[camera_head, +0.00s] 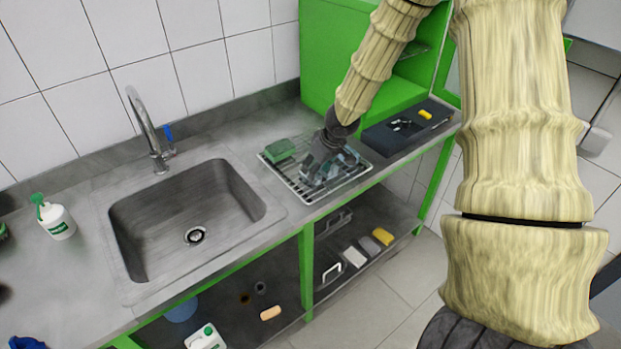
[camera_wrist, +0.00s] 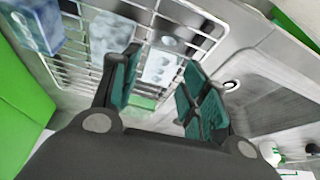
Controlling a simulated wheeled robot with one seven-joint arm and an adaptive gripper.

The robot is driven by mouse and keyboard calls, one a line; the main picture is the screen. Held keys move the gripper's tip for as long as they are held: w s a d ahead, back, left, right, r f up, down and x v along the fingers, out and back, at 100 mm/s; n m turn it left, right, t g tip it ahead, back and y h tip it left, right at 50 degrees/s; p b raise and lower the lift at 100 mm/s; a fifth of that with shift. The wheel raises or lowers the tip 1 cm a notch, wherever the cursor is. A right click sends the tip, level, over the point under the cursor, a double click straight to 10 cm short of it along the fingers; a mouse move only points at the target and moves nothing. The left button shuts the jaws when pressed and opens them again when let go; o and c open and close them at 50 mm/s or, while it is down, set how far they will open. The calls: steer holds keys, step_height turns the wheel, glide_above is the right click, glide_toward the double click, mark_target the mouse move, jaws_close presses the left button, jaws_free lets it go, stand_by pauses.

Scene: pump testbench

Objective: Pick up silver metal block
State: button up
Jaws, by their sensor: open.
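A silver metal block (camera_wrist: 159,69) with round marks on its face lies on the wire rack (camera_wrist: 185,17), seen between my fingers in the wrist view. My gripper (camera_wrist: 162,66) is open, with teal-padded fingers on either side of this block; contact cannot be told. A second pale silver block (camera_wrist: 110,33) lies beside it, and a bluish block (camera_wrist: 36,25) stands at the upper left. In the head view my gripper (camera_head: 315,170) points down over the rack (camera_head: 309,196) and hides much of the blocks.
A green block (camera_head: 279,150) sits on the rack's left part. The sink (camera_head: 190,215) with its faucet (camera_head: 148,130) is to the left. A dark case (camera_head: 408,128) with a yellow piece lies right of the rack. A green cabinet (camera_head: 330,50) stands behind.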

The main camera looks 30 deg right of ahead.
steer(key=x, duration=0.3)
steer(key=shift+w+a+f, duration=0.1)
steer(key=shift+w+a, duration=0.1)
steer(key=shift+w, duration=0.25)
steer(key=shift+w+f+b, duration=0.25)
steer(key=shift+f+b, duration=0.1)
steer(key=shift+f, duration=0.3)
steer(key=c, duration=0.9)
steer(key=shift+o, duration=0.2)
steer(key=shift+r, duration=0.1)
